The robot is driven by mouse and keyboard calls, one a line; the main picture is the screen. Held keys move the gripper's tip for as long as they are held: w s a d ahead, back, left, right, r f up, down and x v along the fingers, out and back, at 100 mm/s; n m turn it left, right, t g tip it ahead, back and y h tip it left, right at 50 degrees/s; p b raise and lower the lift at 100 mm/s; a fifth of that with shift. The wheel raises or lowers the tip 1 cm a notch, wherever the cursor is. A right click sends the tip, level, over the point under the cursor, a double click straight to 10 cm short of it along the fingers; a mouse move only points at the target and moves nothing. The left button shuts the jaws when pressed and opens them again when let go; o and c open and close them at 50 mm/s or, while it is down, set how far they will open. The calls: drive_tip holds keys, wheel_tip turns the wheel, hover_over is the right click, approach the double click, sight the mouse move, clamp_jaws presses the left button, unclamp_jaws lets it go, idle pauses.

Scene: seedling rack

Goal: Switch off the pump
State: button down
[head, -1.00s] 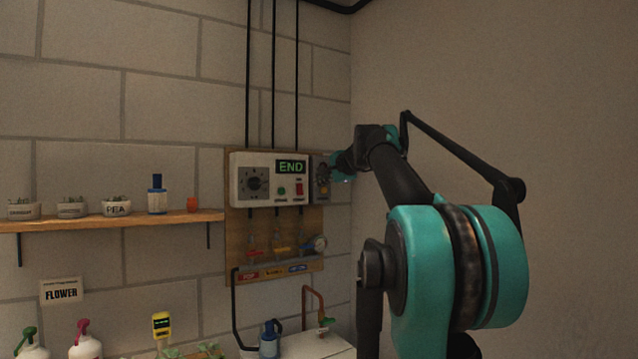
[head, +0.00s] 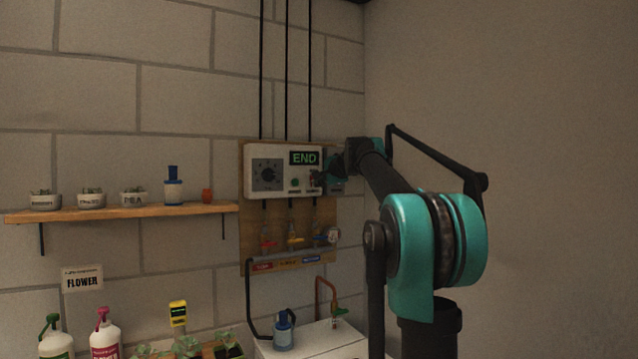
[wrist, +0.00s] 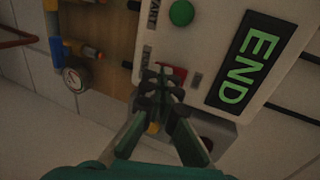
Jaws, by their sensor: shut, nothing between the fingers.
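The white control box (head: 277,190) hangs on a wooden board on the wall, with a dial (head: 268,174) and a display reading END (head: 304,158). A red rocker switch (wrist: 178,72) sits on its face near a green button (wrist: 181,13), which also shows in the head view (head: 295,183). My gripper (wrist: 160,76) is shut and empty, its fingertips right at the red switch and covering part of it. I cannot tell whether they touch it. In the head view my gripper (head: 320,178) hides most of the switch.
A grey box (wrist: 212,130) adjoins the control box on the right. Below are coloured valves (head: 294,240) and a gauge (wrist: 74,78). A shelf (head: 120,214) with pots is at left. The plain wall at right is clear.

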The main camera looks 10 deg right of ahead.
drive_tip(key=shift+w+a+f, duration=0.1)
drive_tip(key=shift+w+f, duration=0.15)
drive_tip(key=shift+r, duration=0.15)
drive_tip(key=shift+r, duration=0.7)
drive_tip(key=shift+s, duration=0.1)
drive_tip(key=v, duration=1.3)
drive_tip(key=shift+s, duration=0.35)
drive_tip(key=shift+r, duration=0.1)
